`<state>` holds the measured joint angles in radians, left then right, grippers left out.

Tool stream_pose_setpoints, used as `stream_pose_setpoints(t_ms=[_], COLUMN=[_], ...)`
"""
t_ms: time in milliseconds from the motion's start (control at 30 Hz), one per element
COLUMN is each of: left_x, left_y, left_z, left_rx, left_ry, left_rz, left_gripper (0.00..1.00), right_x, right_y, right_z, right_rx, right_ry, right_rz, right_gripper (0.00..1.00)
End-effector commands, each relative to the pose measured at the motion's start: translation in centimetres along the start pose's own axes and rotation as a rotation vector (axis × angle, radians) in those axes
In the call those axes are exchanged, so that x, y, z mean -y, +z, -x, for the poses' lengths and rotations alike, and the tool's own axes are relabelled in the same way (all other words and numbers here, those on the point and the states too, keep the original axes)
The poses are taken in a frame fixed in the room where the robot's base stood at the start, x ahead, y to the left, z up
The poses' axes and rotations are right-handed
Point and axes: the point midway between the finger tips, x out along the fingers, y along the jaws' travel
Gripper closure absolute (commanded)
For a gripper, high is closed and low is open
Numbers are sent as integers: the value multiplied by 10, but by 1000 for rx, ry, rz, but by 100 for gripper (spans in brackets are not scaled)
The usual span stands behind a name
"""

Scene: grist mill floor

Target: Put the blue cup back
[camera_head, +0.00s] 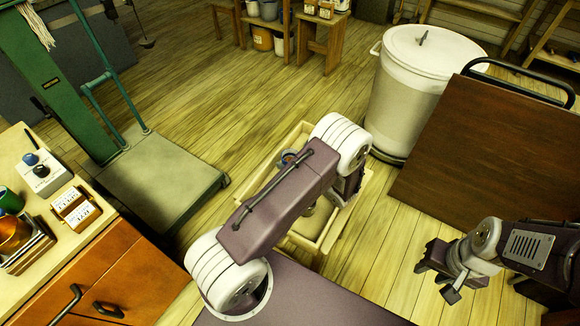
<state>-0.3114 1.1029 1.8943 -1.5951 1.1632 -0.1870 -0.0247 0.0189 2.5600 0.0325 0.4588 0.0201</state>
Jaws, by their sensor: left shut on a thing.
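A small blue rounded thing, which looks like the blue cup (287,158), shows just left of my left arm's purple link, over a pale wooden crate (330,240). My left gripper (292,161) is mostly hidden behind that link and is shut on it. Most of the cup is hidden too, and I cannot tell how high above the crate it is. My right gripper (438,271) is open and empty at the lower right, over the plank floor.
A wooden counter (92,243) at the left holds a grey switch box (46,175), small labelled boxes and cups. A green platform scale (160,180) stands behind it. A big white lidded bin (420,90) and a brown board (480,160) stand to the right.

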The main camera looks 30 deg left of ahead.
Motion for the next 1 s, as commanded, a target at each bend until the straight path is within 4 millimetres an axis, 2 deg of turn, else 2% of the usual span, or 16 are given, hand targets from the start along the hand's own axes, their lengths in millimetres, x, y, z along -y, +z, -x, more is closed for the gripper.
stream_pose_setpoints(t_ms=[33,67,433,467,500,533,767,867,1000], left_x=[0,0,1,1,1,1,1,1,2], left_y=[-12,-14,-18,-16,-16,-16,-16,-10,-10], left_z=[-5,-6,-7,-7,-7,-7,-7,-4,22], left_rx=[0,0,1,1,0,0,0,0,1], left_ry=[0,0,0,0,0,0,0,0,-6], left_rz=[-1,-1,1,1,1,1,1,1,0], left_gripper=[100,100,100,43,32,29,29,29,29], right_x=[0,0,0,0,0,0,0,0,0], right_y=[1,1,1,1,1,1,1,0,0], right_z=[-7,-7,-10,-8,-8,-8,-8,-3,4], right_rx=[0,0,0,0,0,0,0,0,0], right_ry=[0,0,0,0,0,0,0,0,0], right_rz=[0,0,0,0,0,0,0,0,0], right_gripper=[64,64,64,64,64,64,64,64,64])
